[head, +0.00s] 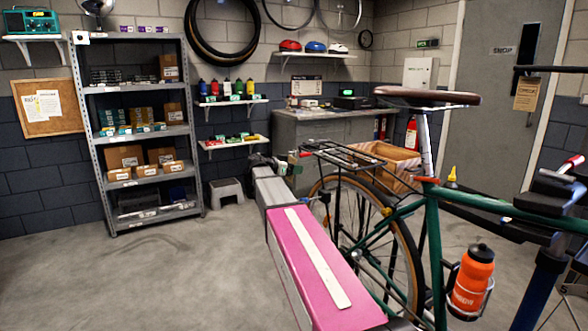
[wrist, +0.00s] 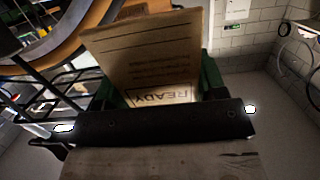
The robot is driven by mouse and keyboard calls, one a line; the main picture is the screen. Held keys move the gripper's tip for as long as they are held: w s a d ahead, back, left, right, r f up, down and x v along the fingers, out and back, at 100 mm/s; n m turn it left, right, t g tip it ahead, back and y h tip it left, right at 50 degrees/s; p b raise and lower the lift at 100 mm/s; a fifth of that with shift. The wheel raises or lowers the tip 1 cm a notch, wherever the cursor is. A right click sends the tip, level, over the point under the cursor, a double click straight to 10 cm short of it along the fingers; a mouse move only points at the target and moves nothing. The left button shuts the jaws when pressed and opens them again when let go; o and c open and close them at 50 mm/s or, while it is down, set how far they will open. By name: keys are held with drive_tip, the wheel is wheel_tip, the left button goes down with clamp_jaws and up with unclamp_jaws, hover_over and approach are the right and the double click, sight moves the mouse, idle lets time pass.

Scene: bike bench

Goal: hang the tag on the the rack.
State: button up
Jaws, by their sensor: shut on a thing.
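A tan card tag (wrist: 150,60) with the printed word READY, upside down, fills the middle of the wrist view. My gripper (wrist: 162,98) is shut on the tag, with dark green parts showing on either side of it. In the head view my gripper (head: 297,159) is small, at the far end of my arm, just left of the bicycle's black rear rack (head: 350,155). The held tag is hard to make out there. The rack's bars also show at the left of the wrist view (wrist: 45,88), apart from the tag as far as I can tell.
Another brown tag (head: 526,94) hangs near the handlebar at right. The green bicycle (head: 432,230) has a rear wheel (head: 405,260) below the rack and an orange bottle (head: 471,280). Behind stand a wooden crate (head: 400,158) and a grey bench (head: 300,122). The left floor is clear.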

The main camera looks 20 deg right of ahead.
drive_tip(key=o, duration=1)
drive_tip(key=v, duration=1)
drive_tip(key=s+f+n+g+y, duration=0.1)
drive_tip(key=s+f+n+y, duration=0.5)
drive_tip(key=f, duration=0.6)
drive_tip(key=s+f+n+y, duration=0.25)
drive_tip(key=s+f, duration=0.45)
drive_tip(key=f, duration=0.5)
drive_tip(key=s+a+f+n+y, duration=0.2)
drive_tip(key=s+f, duration=0.2)
drive_tip(key=s, duration=0.1)
drive_tip(key=s+a+f+n+g+y, duration=0.1)
drive_tip(key=s+a+f+n+y, duration=0.1)
drive_tip(key=s+f+n, duration=0.1)
drive_tip(key=s+a+f+n+g+y, duration=0.1)
drive_tip(key=s+a+f+n+y, duration=0.1)
drive_tip(key=s+f, duration=0.3)
drive_tip(key=shift+s+a+f+y, duration=0.2)
drive_tip(key=shift+s+a+y, duration=0.1)
drive_tip(key=shift+s, duration=0.25)
drive_tip(key=shift+s+a+f+y, duration=0.15)
drive_tip(key=shift+s+a, duration=0.15)
drive_tip(key=shift+s, duration=0.2)
